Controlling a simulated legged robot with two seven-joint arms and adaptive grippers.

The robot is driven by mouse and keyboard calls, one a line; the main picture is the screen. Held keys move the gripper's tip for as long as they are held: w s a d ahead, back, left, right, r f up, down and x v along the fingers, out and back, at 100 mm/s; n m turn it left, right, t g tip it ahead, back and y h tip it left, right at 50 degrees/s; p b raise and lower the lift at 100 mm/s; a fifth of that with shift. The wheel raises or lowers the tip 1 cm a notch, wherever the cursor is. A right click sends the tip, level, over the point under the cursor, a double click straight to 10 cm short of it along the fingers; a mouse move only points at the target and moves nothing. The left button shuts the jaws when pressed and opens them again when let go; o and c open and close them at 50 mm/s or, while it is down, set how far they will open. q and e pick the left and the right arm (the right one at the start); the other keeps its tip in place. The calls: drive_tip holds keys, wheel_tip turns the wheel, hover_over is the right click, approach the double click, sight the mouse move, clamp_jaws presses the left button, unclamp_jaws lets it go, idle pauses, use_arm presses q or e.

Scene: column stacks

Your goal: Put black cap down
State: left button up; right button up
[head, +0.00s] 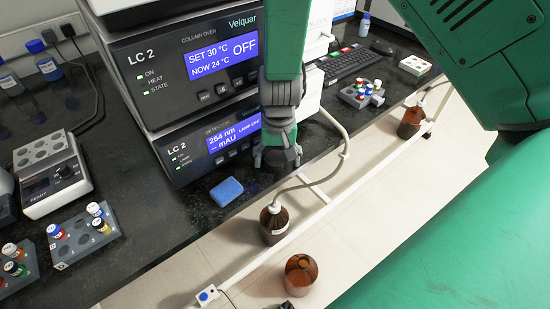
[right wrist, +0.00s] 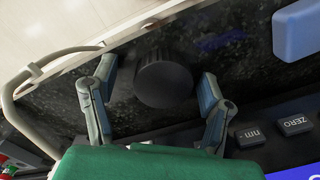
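The black cap (right wrist: 163,82), a round dark disc, shows in the right wrist view on or just above the dark speckled bench top. My right gripper (right wrist: 155,85) has its two fingers spread on either side of it, with a visible gap on each side. In the head view the right gripper (head: 277,158) points down at the bench's front edge, before the lower LC 2 unit; the cap is hard to make out there. An open brown bottle (head: 302,270) without a cap stands low, beyond the bench edge. My left gripper is not in view.
A blue sponge (head: 226,191) lies left of the right gripper. The LC 2 stack (head: 190,160) stands close behind. A brown bottle with a tube (head: 274,222) stands below the bench edge. A vial rack (head: 85,240) is at left. Bare bench lies left of the sponge.

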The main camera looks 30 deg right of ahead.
sight(277, 159)
drive_tip(key=shift+d, duration=0.15)
wheel_tip(277, 159, up, 11)
drive_tip(key=p, duration=0.2)
drive_tip(key=s+d+f+n+h, duration=0.2)
drive_tip(key=s+d+f+n, duration=0.1)
drive_tip(key=s+f, duration=0.85)
drive_tip(key=s+a+f+n+y, duration=0.1)
drive_tip(key=s+a+f+n, duration=0.1)
drive_tip(key=s+f, duration=0.6)
drive_tip(key=s+n, duration=0.1)
drive_tip(key=s, duration=0.2)
drive_tip(key=shift+a+f+n+t+y, duration=0.15)
drive_tip(key=shift+f+n+t+y, duration=0.15)
drive_tip(key=shift+f+n+y, duration=0.1)
drive_tip(key=shift+s, duration=0.1)
